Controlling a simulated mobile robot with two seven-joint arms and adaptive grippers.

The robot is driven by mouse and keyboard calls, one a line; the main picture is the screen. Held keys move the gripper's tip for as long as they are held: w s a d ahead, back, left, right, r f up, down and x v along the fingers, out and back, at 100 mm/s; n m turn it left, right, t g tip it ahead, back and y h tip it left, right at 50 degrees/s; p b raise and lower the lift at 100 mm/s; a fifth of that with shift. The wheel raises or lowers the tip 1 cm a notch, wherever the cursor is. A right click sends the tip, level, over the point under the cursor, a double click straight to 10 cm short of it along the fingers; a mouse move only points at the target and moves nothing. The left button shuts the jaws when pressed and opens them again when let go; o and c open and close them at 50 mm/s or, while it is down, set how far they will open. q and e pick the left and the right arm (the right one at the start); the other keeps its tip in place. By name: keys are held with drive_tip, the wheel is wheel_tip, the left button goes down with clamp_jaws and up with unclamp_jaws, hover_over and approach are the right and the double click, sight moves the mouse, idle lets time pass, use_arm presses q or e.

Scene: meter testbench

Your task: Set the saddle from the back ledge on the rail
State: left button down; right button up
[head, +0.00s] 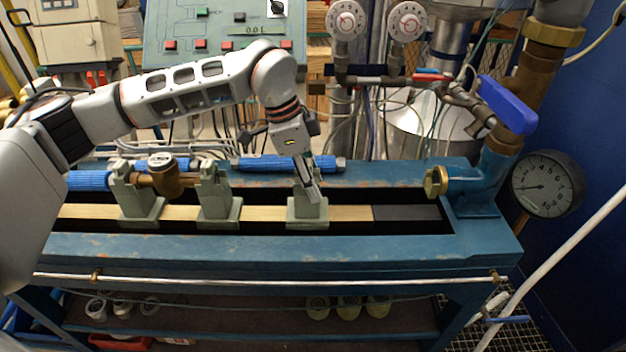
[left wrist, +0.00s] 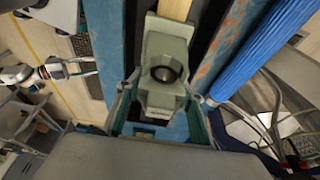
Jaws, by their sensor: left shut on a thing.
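My left gripper (head: 308,192) reaches down from above and is shut on a grey-green saddle (head: 307,212). The saddle is upright over the pale rail (head: 262,213), right of two similar saddles. Its base looks level with theirs; I cannot tell if it bears fully on the rail. In the left wrist view the held saddle (left wrist: 165,50) shows its round dark hole between the fingers (left wrist: 160,92), in line with the rail (left wrist: 174,9). The back ledge (head: 385,178) is blue. My right gripper (left wrist: 84,66) shows only in the left wrist view, fingers apart and empty.
The left saddle (head: 138,200) and middle saddle (head: 216,205) carry a brass meter (head: 163,178). Blue cylinders (head: 275,163) lie behind. The rail's dark end (head: 405,213) is clear, before a brass fitting (head: 436,182). A blue-handled valve (head: 507,105) stands at right.

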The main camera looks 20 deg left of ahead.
use_arm(q)
drive_tip(key=c, duration=1.2)
unclamp_jaws()
drive_tip(key=shift+c, duration=0.2)
drive_tip(key=shift+f, duration=0.1)
drive_tip(key=shift+r+p, duration=1.55)
drive_tip(key=shift+r, duration=1.35)
drive_tip(key=shift+r+p, duration=1.2)
drive_tip(key=shift+r, duration=1.55)
drive_tip(key=shift+s+f, duration=0.1)
